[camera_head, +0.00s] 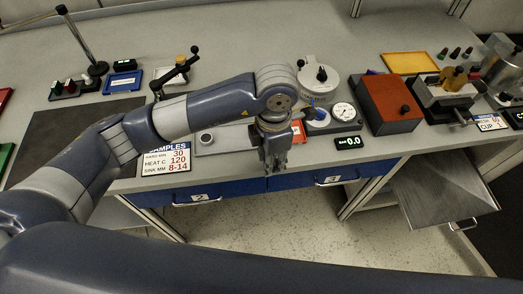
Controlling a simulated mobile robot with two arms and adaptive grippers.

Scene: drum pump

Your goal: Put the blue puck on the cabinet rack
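My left gripper (275,168) points down in front of the bench's front edge, above the blue drawer fronts. Its fingers look close together, but the view does not show clearly whether they are open or shut, and no held object can be made out. I cannot clearly identify the blue puck. A small round blue item with a pale top (317,114) sits beside the dial gauge, to the right of my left gripper. The cabinet rack cannot be picked out. My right gripper is not in view.
The grey bench (235,60) holds a white round pot (318,83), a dial gauge (344,112), a red box (390,103), a vise (443,98), a yellow tray (408,63) and a blue tray (122,83). A metal panel with a handle (440,190) juts out below at right.

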